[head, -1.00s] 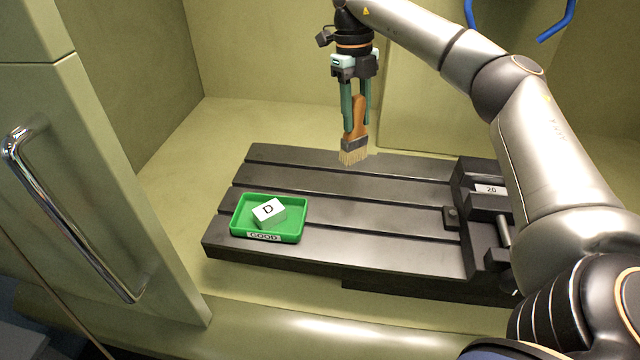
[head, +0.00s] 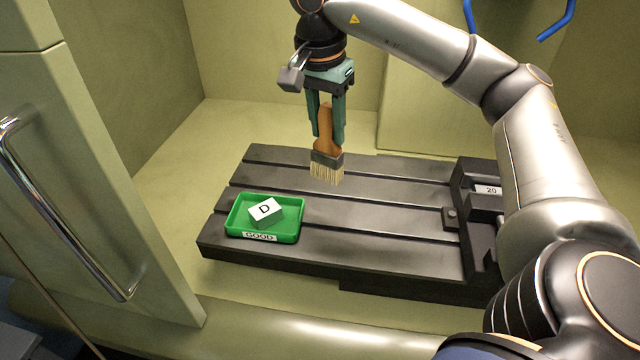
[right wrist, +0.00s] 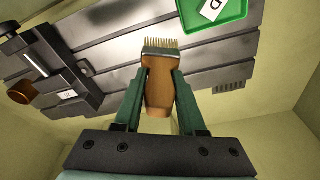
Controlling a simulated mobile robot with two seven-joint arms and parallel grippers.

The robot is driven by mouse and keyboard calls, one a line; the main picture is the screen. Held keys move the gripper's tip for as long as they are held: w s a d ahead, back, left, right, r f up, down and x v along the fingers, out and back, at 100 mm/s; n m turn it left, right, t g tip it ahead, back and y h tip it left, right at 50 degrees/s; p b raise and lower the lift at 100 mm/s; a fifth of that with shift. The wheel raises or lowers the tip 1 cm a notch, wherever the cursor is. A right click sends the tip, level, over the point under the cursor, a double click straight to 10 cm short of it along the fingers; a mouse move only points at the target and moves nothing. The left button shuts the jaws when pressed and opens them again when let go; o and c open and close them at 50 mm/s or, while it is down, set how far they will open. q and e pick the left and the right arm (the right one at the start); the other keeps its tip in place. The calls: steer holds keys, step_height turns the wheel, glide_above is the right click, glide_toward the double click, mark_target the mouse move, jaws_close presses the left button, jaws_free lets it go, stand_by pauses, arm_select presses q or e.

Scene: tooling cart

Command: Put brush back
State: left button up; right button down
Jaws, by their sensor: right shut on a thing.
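The brush (head: 327,150) has a wooden handle, a dark metal band and pale bristles. My right gripper (head: 326,130) is shut on its handle and holds it bristles down, above the slotted black plate (head: 380,190). In the right wrist view the brush (right wrist: 159,85) sits between the two green fingers (right wrist: 158,90), with its bristles pointing away from the gripper. I cannot tell from the head view how far the bristles are above the plate. My left gripper is not in view.
A green tray (head: 290,230) labelled GOOD holds a white block marked D (head: 265,211) on the plate's left part. A black vise-like block (head: 480,210) with a "20" label stands at the plate's right. A cabinet door with a metal handle (head: 60,215) is at left. The plate's middle is clear.

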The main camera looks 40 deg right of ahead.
steer(key=n, duration=0.2)
steer(key=s+a+n, duration=0.1)
steer(key=n, duration=0.1)
steer(key=shift+a+r+t, duration=0.1)
steer(key=shift+r+t, duration=0.05)
steer(key=shift+t, duration=0.15)
steer(key=shift+w+d+f+n+b, duration=0.3)
steer(key=shift+w+d+f+b, duration=0.25)
steer(key=shift+w+d+f, duration=0.15)
steer(key=w+d+f+p, duration=0.3)
steer(key=w+d+f, duration=0.4)
steer(key=f, duration=0.4)
steer(key=shift+w+d+f, duration=0.25)
steer(key=shift+w+d, duration=0.15)
steer(key=shift+w, duration=0.5)
steer(key=shift+f, duration=0.1)
steer(key=shift+c, duration=2.4)
jaws_free()
